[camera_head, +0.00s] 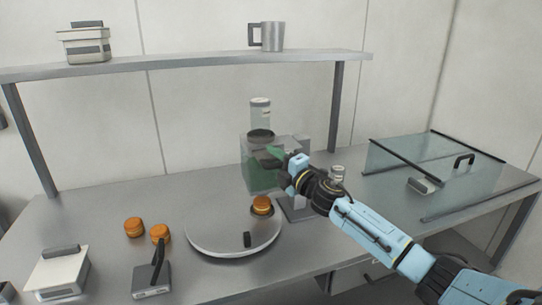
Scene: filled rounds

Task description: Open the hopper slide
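The hopper (260,118) is a clear upright tube above a greenish see-through box (258,178) on a grey stand (300,207), at the back middle of the table. My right gripper (277,155) reaches in from the right and is at the front right of the hopper, close to its dark lower part. A green piece shows at the gripper's tip. I cannot tell whether it is part of the hopper slide, and the fingers are too small and overlapped to tell if they are open. The slide itself is not clearly visible. My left gripper is not in view.
A round grey turntable (215,246) in front of the hopper carries an orange round (262,204). Two more orange rounds (134,227) lie to its left, by a handled grey block (152,281). A glass case (470,182) stands at right. A shelf (190,62) spans the back.

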